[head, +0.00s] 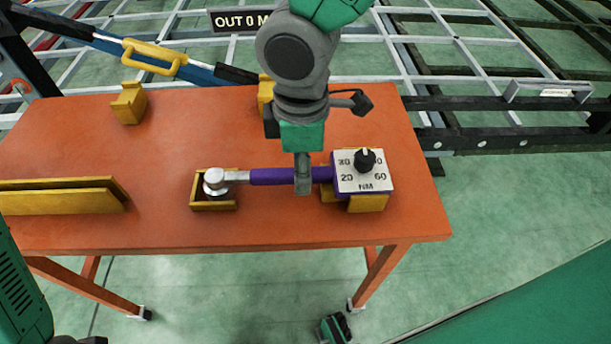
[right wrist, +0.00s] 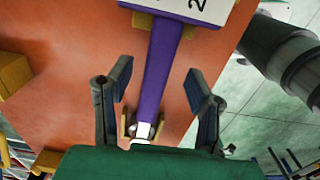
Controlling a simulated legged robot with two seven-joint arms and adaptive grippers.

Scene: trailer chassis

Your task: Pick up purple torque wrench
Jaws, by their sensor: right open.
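The purple torque wrench (head: 272,177) lies across yellow supports on the orange table. Its silver head (head: 214,180) is at the left. Its white dial box (head: 362,172) with a black knob is at the right. My right gripper (head: 303,182) comes down over the handle from above, just left of the dial box. In the right wrist view, the fingers of the open right gripper (right wrist: 158,88) stand on either side of the purple handle (right wrist: 160,75), with gaps at both sides. My left gripper is not in view; only a green part of mine shows at the lower left.
The orange table (head: 150,225) also holds a yellow slotted holder (head: 60,196) at left and a yellow block (head: 129,103) at the back. A blue bar with a yellow handle (head: 154,58) lies behind. The trailer's grey and black frame (head: 480,105) extends beyond the table.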

